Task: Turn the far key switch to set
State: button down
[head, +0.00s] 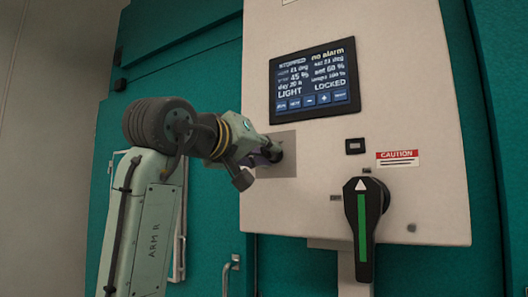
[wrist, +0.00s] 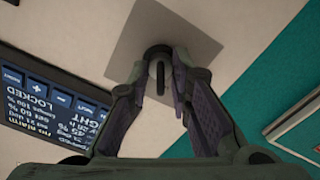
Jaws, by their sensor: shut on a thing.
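The key switch (wrist: 155,52) sits on a grey square plate (head: 287,166) on the pale control panel. Its dark round body and narrow key show between my fingers in the wrist view. My gripper (head: 272,153) reaches it from the left in the head view. In the wrist view my gripper (wrist: 160,75) is shut on the key, with one finger on each side. The display (head: 315,80) above reads LIGHT and LOCKED, with "no alarm" at its top. Any position marks around the switch are too small or hidden to read.
A large black handle with a green stripe (head: 362,225) hangs at the panel's lower right. A small dark square fitting (head: 355,146) and a red CAUTION label (head: 397,158) are above it. Teal walls flank the panel. A pale frame (wrist: 298,125) stands at right in the wrist view.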

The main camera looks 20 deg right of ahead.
jog(key=shift+m, duration=0.4)
jog(key=m, duration=0.5)
jog(key=shift+m, duration=0.3)
jog(key=m, duration=0.5)
jog(key=shift+s, duration=0.1)
jog(key=shift+m, duration=0.4)
jog(key=c, duration=1.8)
grip_release()
jog(key=v, duration=1.2)
jog(key=shift+s, duration=0.1)
